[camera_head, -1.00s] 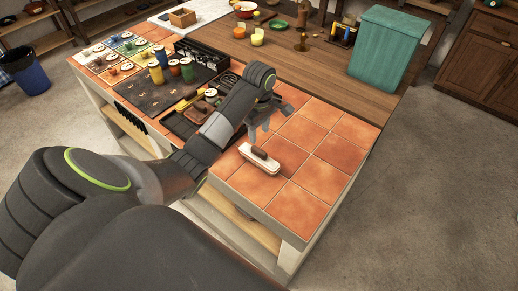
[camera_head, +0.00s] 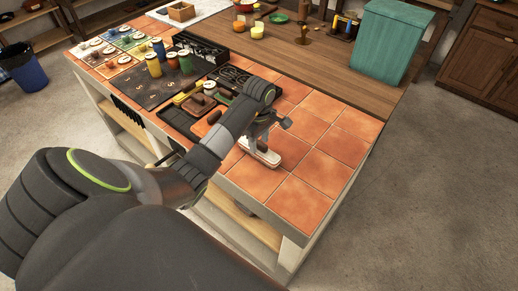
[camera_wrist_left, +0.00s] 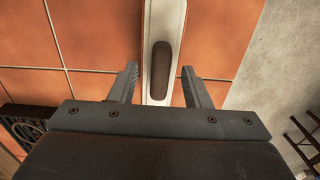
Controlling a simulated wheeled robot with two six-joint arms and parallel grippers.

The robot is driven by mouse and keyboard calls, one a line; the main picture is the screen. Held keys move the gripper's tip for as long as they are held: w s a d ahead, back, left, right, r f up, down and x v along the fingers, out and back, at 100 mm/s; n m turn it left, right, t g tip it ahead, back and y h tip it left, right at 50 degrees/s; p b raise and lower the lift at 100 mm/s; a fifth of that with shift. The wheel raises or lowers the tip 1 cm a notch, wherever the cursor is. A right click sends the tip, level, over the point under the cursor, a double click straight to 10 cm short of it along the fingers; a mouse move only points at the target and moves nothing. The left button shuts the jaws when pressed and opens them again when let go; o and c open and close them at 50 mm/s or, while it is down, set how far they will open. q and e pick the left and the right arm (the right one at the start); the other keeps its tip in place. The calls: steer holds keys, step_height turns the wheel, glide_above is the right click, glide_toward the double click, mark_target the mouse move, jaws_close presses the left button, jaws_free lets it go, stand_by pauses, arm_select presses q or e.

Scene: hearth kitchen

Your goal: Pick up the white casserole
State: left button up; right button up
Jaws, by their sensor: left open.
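A low, long white piece with a brown grip on top (camera_head: 268,158) lies on the orange tiles near the counter's front edge. It is the only white thing by my gripper; I cannot tell from its shape whether it is the white casserole. My left gripper (camera_head: 257,141) is open, low over its left part, and hides some of it. In the left wrist view the white piece (camera_wrist_left: 178,15) runs up the picture, and its brown grip (camera_wrist_left: 161,68) lies between the spread fingers of the left gripper (camera_wrist_left: 160,85), with gaps on both sides. My right gripper is out of view.
The tiled counter (camera_head: 320,165) is clear right of the gripper. Behind and left are a tool tray (camera_head: 197,103) and a dark mat (camera_head: 160,85) with several jars. A teal box (camera_head: 390,40) stands on the wooden top (camera_head: 310,65).

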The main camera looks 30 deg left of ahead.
arm_select(q)
jaws_close()
stand_by(0.5)
